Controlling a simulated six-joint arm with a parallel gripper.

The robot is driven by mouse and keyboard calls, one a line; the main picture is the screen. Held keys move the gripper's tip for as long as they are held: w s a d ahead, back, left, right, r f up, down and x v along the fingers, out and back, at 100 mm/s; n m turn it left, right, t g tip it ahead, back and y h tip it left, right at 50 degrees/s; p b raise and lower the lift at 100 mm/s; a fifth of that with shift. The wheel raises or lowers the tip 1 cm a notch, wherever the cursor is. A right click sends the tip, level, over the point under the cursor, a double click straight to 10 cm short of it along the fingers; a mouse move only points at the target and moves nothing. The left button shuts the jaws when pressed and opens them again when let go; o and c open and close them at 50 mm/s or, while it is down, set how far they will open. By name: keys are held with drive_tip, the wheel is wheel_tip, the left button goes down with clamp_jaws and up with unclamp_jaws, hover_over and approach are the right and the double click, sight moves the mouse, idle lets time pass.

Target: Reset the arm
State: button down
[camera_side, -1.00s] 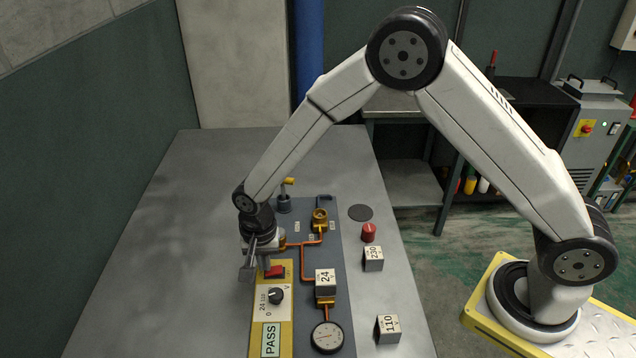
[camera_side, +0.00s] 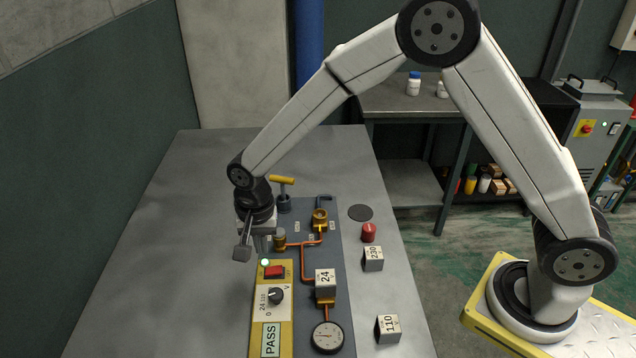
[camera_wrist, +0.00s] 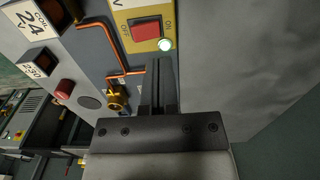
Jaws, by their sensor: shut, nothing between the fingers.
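My gripper (camera_side: 262,250) is shut and empty, above the top end of the yellow-edged control panel (camera_side: 285,335). In the wrist view, its closed fingers (camera_wrist: 160,70) point toward the panel beside the red rocker switch (camera_wrist: 145,31), apart from it as far as I can tell. The red switch (camera_side: 274,271) also shows in the side view. A lit green lamp (camera_wrist: 165,44) is beside it and shows in the side view (camera_side: 264,262). The panel carries a black knob (camera_side: 276,296) marked 0, 24 and 110, and a PASS sign (camera_side: 271,340).
On the grey board are a block marked 24 (camera_side: 325,280), a gauge (camera_side: 327,337), copper pipe, a brass fitting (camera_side: 320,217) and a yellow-handled valve (camera_side: 284,181). Blocks marked 230 (camera_side: 373,259) and 110 (camera_side: 388,329) and a red cap (camera_side: 369,232) stand right. The table's left is clear.

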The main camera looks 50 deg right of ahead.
drive_tip(key=shift+d+r, duration=0.1)
drive_tip(key=shift+r, duration=0.05)
drive_tip(key=s+d+r+n+t, duration=0.1)
drive_tip(key=s+d+r+n, duration=0.1)
drive_tip(key=s+d+n, duration=0.2)
drive_tip(key=s+d+r+n+t, duration=0.1)
drive_tip(key=s+d+r+n, duration=0.2)
drive_tip(key=s+d, duration=0.8)
drive_tip(key=shift+d+r+n+t, duration=0.3)
drive_tip(key=shift+d+n, duration=0.4)
drive_tip(key=shift+n, duration=0.3)
drive_tip(key=shift+s, duration=0.1)
